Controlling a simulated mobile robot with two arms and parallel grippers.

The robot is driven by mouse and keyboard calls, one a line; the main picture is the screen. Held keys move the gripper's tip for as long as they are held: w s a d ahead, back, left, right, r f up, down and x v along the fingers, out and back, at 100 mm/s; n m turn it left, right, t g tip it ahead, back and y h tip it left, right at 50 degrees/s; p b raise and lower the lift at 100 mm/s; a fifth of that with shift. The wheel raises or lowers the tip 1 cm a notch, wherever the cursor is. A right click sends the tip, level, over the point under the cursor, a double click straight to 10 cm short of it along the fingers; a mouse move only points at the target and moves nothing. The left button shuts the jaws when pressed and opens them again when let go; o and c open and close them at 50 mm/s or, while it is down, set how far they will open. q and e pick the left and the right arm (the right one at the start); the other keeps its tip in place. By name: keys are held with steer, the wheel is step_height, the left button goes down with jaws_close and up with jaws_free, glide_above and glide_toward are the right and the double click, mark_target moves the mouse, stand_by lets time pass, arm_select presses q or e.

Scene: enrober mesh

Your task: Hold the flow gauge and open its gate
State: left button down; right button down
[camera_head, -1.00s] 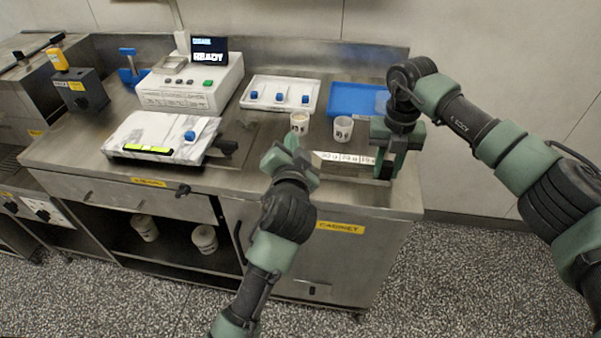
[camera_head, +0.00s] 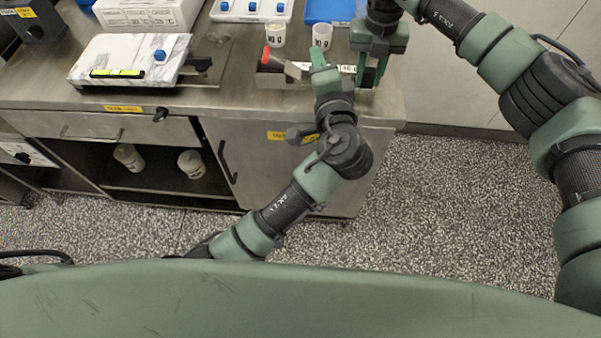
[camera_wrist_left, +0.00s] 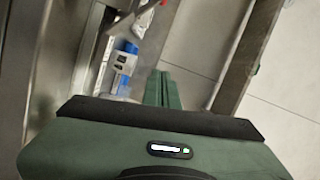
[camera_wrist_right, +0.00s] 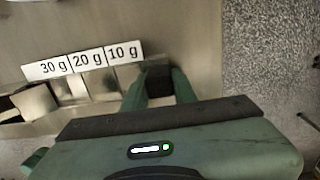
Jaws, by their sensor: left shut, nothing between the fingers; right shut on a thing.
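A low metal trough (camera_head: 268,80), likely the flow gauge, stands at the counter's front edge. In the right wrist view it bears labels (camera_wrist_right: 83,60) reading 30 g, 20 g and 10 g. A red-handled piece (camera_head: 266,56) rises at its left end beside a slanted grey plate (camera_head: 287,68); I cannot tell whether this is the gate. My right gripper (camera_head: 370,74) is shut on a black block (camera_wrist_right: 158,80) at the trough's right end. My left gripper (camera_head: 321,60) is shut and empty at the trough's middle, partly hiding it; its fingers also show in the left wrist view (camera_wrist_left: 163,85).
Two white cups (camera_head: 276,35) (camera_head: 321,36) stand just behind the trough. A blue tray (camera_head: 325,10) lies further back. A scale with a marble-like top (camera_head: 125,55) is to the left. Below are a drawer, an open shelf and a cabinet door (camera_head: 262,165).

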arm_select(q)
steer(key=v, duration=0.7)
steer(key=shift+m+g+y, duration=0.5)
steer(key=f, duration=0.2)
steer(key=s+a+f, duration=0.1)
steer(key=f, duration=0.2)
steer(key=a+f, duration=0.1)
steer(key=f, duration=0.1)
steer(key=shift+s+a+f, duration=0.15)
steer(key=shift+a+f, duration=0.05)
steer(key=shift+f, duration=0.15)
step_height(320, 180, down, 22)
steer(key=s+a+m+g+h, duration=0.1)
steer(key=s+a+g+h, duration=0.1)
steer(key=g, duration=0.2)
steer(key=shift+f+h, duration=0.2)
steer(key=shift+h, duration=0.1)
arm_select(e)
steer(key=c, duration=1)
jaws_free()
steer(key=shift+c, duration=0.2)
steer(key=shift+r, duration=0.1)
